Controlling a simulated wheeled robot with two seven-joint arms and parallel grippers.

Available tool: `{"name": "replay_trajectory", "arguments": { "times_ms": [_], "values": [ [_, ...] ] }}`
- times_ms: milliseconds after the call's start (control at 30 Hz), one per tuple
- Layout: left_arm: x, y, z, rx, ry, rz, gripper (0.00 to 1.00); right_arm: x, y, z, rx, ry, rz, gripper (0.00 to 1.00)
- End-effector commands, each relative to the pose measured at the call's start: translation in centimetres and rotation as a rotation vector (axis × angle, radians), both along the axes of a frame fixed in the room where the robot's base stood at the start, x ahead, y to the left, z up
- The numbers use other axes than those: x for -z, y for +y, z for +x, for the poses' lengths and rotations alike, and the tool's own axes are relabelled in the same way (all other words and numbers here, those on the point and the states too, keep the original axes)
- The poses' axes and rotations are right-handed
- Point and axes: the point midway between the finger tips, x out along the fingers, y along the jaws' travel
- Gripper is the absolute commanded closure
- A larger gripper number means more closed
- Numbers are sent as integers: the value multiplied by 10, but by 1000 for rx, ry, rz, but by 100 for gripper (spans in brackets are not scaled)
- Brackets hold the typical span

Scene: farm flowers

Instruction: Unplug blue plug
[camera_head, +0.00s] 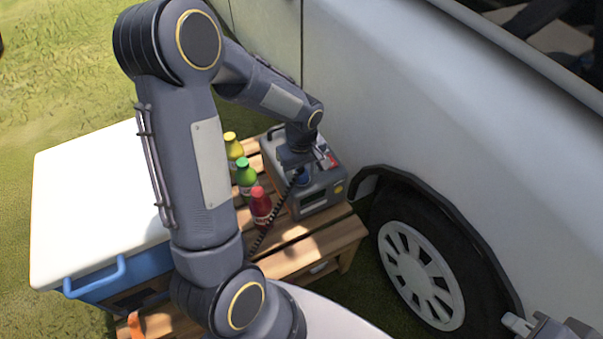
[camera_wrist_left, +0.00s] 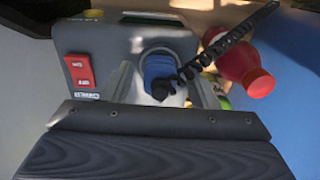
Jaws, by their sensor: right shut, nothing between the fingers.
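The blue plug (camera_head: 303,178) sits in the grey power unit (camera_head: 318,193), with a black coiled cord running from it. In the left wrist view the blue plug (camera_wrist_left: 158,67) stands in a round grey socket, between the two fingers of my left gripper (camera_wrist_left: 163,80). A gap seems to show on each side of the plug, so the gripper looks open around it. In the head view my left gripper (camera_head: 297,160) is over the power unit and partly hides its top. My right gripper (camera_head: 548,329) is at the bottom right edge, shut and empty, only partly in view.
Red (camera_head: 261,206), green (camera_head: 245,176) and yellow (camera_head: 233,148) bottles stand left of the unit on the wooden table (camera_head: 318,246). A red switch (camera_wrist_left: 79,71) is on the unit. A white-lidded blue cooler (camera_head: 85,200) is left; a white vehicle (camera_head: 420,130) stands close on the right.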

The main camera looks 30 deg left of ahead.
Motion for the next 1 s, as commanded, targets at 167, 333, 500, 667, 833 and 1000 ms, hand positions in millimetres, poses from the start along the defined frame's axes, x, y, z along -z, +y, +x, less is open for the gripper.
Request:
{"name": "replay_trajectory", "arguments": {
  "times_ms": [167, 333, 500, 667, 833, 1000],
  "values": [
    [0, 0, 0, 0, 0, 0, 67, 0, 0, 0, 0, 0, 0, 100],
    [0, 0, 0, 0, 0, 0, 90, 0, 0, 0, 0, 0, 0, 100],
    [0, 0, 0, 0, 0, 0, 100, 0, 0, 0, 0, 0, 0, 100],
    [-3, 0, 0, 0, 0, 0, 100, -2, 0, 0, 0, 0, 0, 100],
    [-10, 0, 0, -1, -1, -1, 100, -8, 0, 0, 0, 0, 0, 100],
    [-17, 0, 0, -1, -1, -1, 100, -13, 0, 0, 0, 0, 0, 100]
  ]
}}
